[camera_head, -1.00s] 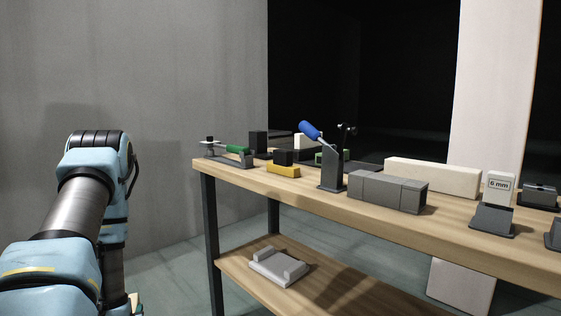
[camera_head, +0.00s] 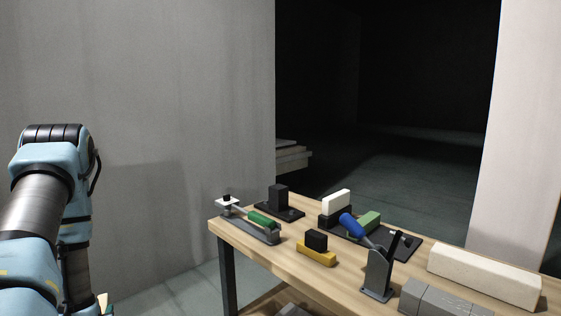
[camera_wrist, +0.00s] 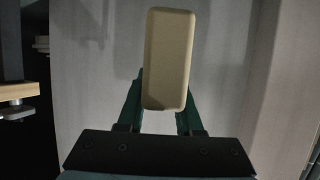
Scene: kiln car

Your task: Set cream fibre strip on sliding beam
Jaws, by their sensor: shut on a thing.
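My gripper (camera_wrist: 160,112) is shut on a cream-tan block (camera_wrist: 168,58) with rounded edges, which looks like the cream fibre strip. Its dark green fingers lie on either side of the block's lower part. The block points up and away from the fingers in the wrist view. In the head view my arm is at the left, and only a scrap of the block (camera_head: 103,302) shows at the bottom edge. My gripper is left of the bench and apart from it. I cannot tell which thing is the sliding beam.
The wooden bench (camera_head: 270,262) carries a green-handled clamp (camera_head: 262,222), a black block on a yellow base (camera_head: 316,247), a blue-handled lever (camera_head: 378,275), a white strip on a black block (camera_head: 336,201), a long cream bar (camera_head: 485,275) and grey blocks (camera_head: 440,302). A grey wall (camera_head: 150,130) stands behind.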

